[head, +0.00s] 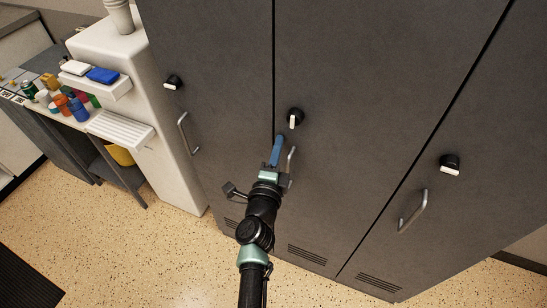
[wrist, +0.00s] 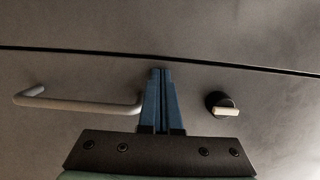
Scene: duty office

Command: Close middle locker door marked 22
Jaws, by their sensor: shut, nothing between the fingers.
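The middle locker door (head: 370,90) is dark grey and looks flush, or nearly so, with the doors on both sides. Thin dark seams run along its edges. No number 22 is readable. Its black knob with a white lever (head: 295,119) and its grey bar handle (head: 291,161) sit near its left edge. My gripper (head: 277,140) is shut and empty, its blue fingers at the door's left edge. In the wrist view, my fingertips (wrist: 160,72) lie between the handle (wrist: 75,103) and the knob (wrist: 223,105), just short of the seam. Contact with the door cannot be told.
The left locker door (head: 215,90) and right locker door (head: 460,210) look closed, each with a knob and handle. A white cabinet (head: 170,150) stands to the left. Beyond it is a desk with bottles (head: 78,110) and a chair (head: 120,165). The speckled floor (head: 130,240) is clear in front.

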